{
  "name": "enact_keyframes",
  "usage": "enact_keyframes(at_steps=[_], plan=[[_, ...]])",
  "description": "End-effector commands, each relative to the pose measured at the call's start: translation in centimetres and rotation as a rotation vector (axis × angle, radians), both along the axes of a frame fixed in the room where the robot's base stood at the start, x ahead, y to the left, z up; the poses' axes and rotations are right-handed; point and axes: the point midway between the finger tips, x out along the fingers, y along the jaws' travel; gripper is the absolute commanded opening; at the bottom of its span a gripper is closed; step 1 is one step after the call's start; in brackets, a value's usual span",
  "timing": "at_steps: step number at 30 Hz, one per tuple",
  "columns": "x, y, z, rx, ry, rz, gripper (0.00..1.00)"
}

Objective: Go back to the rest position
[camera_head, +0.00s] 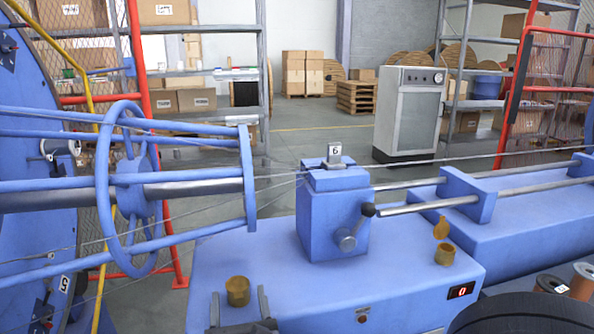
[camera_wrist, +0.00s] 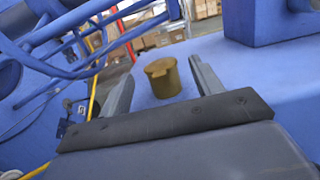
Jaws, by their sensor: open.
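My gripper (camera_head: 239,301) is at the bottom of the head view, low over the front of the blue machine bed. Its two grey fingers are wide apart with nothing held between them. In the wrist view the open gripper (camera_wrist: 160,70) points at a brass-coloured cup (camera_wrist: 163,78). That cup (camera_head: 238,291) stands upright on the blue bed, just beyond the fingertips. It shows in the gap between the fingers; I cannot tell whether either finger touches it.
A second brass cup (camera_head: 444,254) with a raised lid stands at the right of the bed. A blue block (camera_head: 333,215) with a lever rises behind. The blue strander cage (camera_head: 130,190) is close on the left. Spools (camera_head: 583,281) sit at lower right.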

Motion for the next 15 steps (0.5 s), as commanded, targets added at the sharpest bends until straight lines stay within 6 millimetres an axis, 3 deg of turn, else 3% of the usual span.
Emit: enact_keyframes(at_steps=[1, 12, 15], plan=[[0.0, 0.0, 0.9, -0.003, 0.013, 0.001, 0.62], [-0.1, 0.0, 1.6, -0.027, 0.111, 0.001, 0.62], [-1.8, -0.2, 1.1, -0.026, 0.111, 0.006, 0.62]])
